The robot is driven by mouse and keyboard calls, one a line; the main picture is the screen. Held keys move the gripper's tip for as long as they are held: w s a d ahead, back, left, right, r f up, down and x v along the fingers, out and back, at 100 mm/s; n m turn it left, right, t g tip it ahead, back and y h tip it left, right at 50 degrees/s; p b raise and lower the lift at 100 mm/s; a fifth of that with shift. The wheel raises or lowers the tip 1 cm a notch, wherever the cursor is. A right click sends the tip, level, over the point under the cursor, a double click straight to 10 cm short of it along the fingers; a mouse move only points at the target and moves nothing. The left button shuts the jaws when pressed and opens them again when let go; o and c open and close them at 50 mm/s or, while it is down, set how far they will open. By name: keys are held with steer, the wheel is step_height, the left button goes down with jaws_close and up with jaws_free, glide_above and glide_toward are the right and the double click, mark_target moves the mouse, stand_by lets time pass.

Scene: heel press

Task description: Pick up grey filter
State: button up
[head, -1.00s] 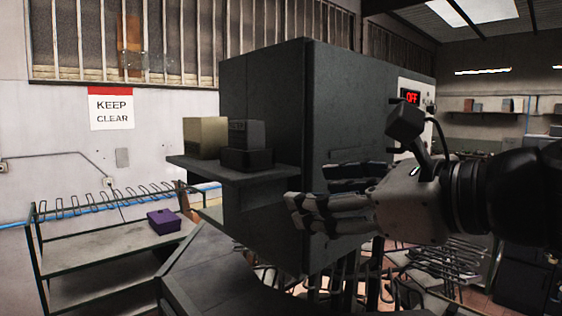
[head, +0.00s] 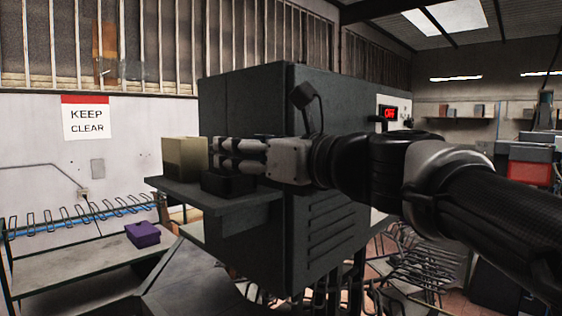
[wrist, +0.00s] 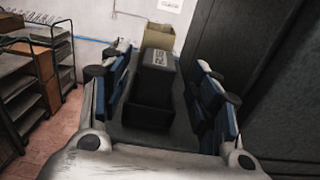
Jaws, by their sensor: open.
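The grey filter (wrist: 158,72) is a dark block with faint lettering. It stands upright in a low black holder (wrist: 146,110) on a dark shelf, and the holder also shows in the head view (head: 228,184). My gripper (wrist: 164,58) is open, with one finger on each side of the filter and gaps visible on both sides. In the head view my gripper (head: 217,155) reaches in from the right, level with the shelf, and hides most or all of the filter.
A tan box (head: 185,157) stands beside the holder on the shelf (head: 240,200). The large dark press cabinet (head: 262,100) rises close by, with a lit red display. A purple box (head: 142,235) sits on a lower rack at the left.

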steer(key=p+x, duration=0.1)
steer(key=x, duration=0.4)
steer(key=shift+w+a+f, duration=0.1)
steer(key=shift+w+a, duration=0.05)
steer(key=shift+a, duration=0.1)
steer(key=shift+s+d, duration=0.1)
steer(key=shift+s, duration=0.1)
steer(key=shift+c, duration=0.6)
steer(key=shift+w, duration=0.1)
steer(key=c, duration=1)
steer(key=shift+r+p, duration=2.7)
steer(key=shift+r, duration=8.8)
